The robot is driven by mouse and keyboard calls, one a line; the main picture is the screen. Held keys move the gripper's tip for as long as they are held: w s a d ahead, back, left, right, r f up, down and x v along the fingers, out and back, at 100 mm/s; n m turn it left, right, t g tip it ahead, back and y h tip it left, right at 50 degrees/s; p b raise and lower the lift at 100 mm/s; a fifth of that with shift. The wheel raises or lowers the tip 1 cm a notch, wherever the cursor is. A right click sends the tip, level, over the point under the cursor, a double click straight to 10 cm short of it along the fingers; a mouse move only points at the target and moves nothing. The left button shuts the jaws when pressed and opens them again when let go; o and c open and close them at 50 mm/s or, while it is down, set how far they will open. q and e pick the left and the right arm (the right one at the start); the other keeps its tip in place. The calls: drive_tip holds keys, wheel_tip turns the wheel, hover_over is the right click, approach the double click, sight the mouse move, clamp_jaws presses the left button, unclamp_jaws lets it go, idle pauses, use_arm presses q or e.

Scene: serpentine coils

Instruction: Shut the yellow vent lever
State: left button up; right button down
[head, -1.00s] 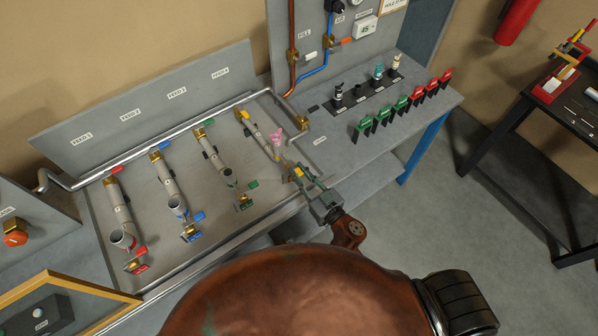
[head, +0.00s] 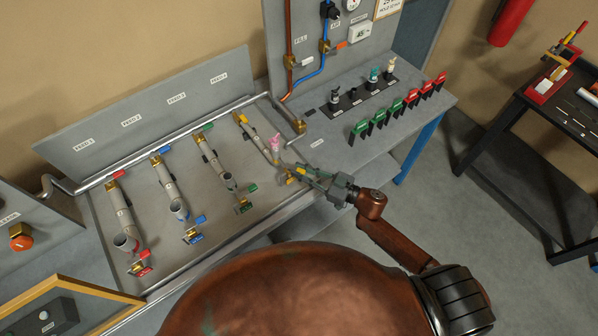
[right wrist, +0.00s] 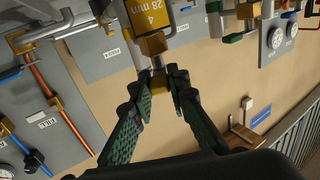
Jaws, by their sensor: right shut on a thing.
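The yellow vent lever (head: 290,181) is at the lower end of the fourth, rightmost pipe (head: 256,137) in the head view, and only a small yellow part shows. My right gripper (head: 286,170) reaches it from the right, its fingers shut on it. In the right wrist view the fingers (right wrist: 158,78) come together just below a brass fitting (right wrist: 152,45) and a yellow tag (right wrist: 160,20) reading 4 and 28 mm. The fingers hide most of the lever there, so its exact angle is unclear. My left gripper is not in view.
Three similar pipes with red (head: 144,254), blue (head: 200,219) and green (head: 252,188) lower levers stand to the left. A pink piece (head: 275,142) sits close above the gripper. Green and red handles (head: 384,117) line the bench at right. A dark side table (head: 560,120) stands farther right.

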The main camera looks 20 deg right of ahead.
sight(290, 166)
drive_tip(key=shift+w+d+n+g+y+b, duration=0.2)
drive_tip(key=shift+w+n+g+y+b, duration=0.05)
drive_tip(key=shift+n+g+y, duration=0.25)
drive_tip(key=shift+w+d+n+g+y+b, duration=0.25)
drive_tip(key=shift+n+g+y, duration=0.15)
drive_tip(key=shift+n+g, duration=0.15)
drive_tip(key=w+n+g+y+b, duration=0.1)
drive_tip(key=n+g+b, duration=0.1)
drive_tip(key=g+b, duration=0.2)
drive_tip(key=w+n+g+y+b, duration=0.1)
drive_tip(key=n+g+b, duration=0.2)
drive_tip(key=g+b, duration=0.1)
drive_tip(key=w+n+g+b, duration=0.1)
drive_tip(key=n+g+b, duration=0.2)
drive_tip(key=b, duration=0.3)
drive_tip(key=shift+w+d+f+g+y, duration=0.1)
drive_tip(key=shift+d+f+g+y, duration=0.1)
drive_tip(key=shift+g, duration=0.25)
drive_tip(key=shift+d+f+g+y, duration=0.1)
drive_tip(key=shift+g+y, duration=0.1)
drive_tip(key=shift+g, duration=0.2)
drive_tip(key=shift+w+a+r+n+g+b, duration=0.1)
drive_tip(key=shift+r+n+g+b, duration=0.15)
drive_tip(key=shift+n+g+b, duration=0.6)
drive_tip(key=shift+m, duration=0.3)
drive_tip(key=c, duration=1.9)
unclamp_jaws()
drive_tip(key=shift+a, duration=0.1)
drive_tip(key=shift+c, duration=0.2)
drive_tip(key=shift+o, duration=0.5)
